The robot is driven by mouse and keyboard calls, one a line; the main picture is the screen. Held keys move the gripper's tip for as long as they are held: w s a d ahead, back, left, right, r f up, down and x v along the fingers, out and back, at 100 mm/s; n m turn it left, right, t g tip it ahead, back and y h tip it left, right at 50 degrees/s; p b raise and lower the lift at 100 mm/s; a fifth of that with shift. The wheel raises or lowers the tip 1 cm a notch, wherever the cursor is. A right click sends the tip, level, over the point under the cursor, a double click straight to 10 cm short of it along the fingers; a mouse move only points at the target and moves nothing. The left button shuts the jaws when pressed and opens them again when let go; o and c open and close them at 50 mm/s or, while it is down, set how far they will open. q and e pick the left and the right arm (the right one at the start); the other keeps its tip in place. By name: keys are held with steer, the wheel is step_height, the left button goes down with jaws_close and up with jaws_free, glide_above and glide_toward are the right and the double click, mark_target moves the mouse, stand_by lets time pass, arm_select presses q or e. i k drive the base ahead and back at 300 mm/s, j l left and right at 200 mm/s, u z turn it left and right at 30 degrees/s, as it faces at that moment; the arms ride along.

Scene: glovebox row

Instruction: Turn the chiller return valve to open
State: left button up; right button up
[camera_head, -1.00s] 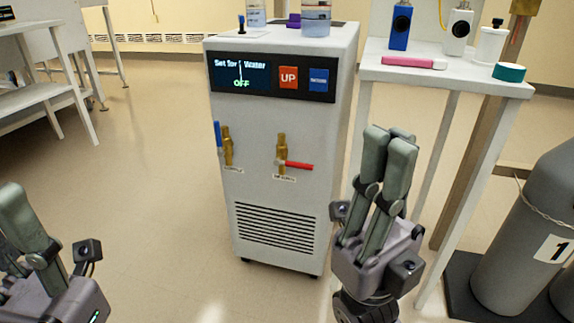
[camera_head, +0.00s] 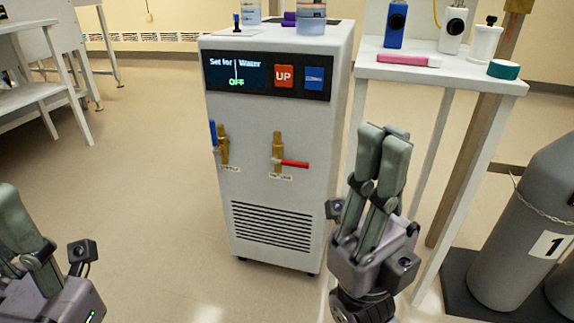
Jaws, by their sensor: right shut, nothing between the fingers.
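The chiller (camera_head: 262,185) is a white cabinet with a dark display reading "OFF" at its top front. Two brass valves are on its front. The left one (camera_head: 222,147) has a blue handle (camera_head: 213,135) standing upright. The right one (camera_head: 277,145) has a red handle (camera_head: 294,163) lying sideways to the right; its label below appears to read "RETURN" but is blurred. My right gripper (camera_head: 383,140) points up, shut and empty, to the right of the red handle and apart from it. My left gripper (camera_head: 12,225) is partly cut off at the lower left edge; its fingertips are not clear.
A grey gas cylinder (camera_head: 520,240) marked "1" stands at the far right. Glass bottles (camera_head: 311,16) stand on the chiller. Floor in front of the chiller's left is clear.

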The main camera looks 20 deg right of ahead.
mark_target(274, 160)
steer(key=u, duration=0.45)
steer(key=l+u, duration=0.3)
steer(key=l, duration=0.15)
steer(key=l+u, duration=0.25)
steer(key=l, duration=0.25)
steer(key=k+l+u, duration=0.15)
steer(key=l+u, duration=0.15)
steer(key=l, duration=0.15)
steer(key=k+l, duration=0.1)
steer(key=l, duration=0.25)
steer(key=k+l, duration=0.1)
steer(key=l, duration=0.3)
steer(key=k+l, duration=0.1)
steer(key=l, duration=0.25)
steer(key=k+l+u, duration=0.1)
steer(key=l, duration=0.3)
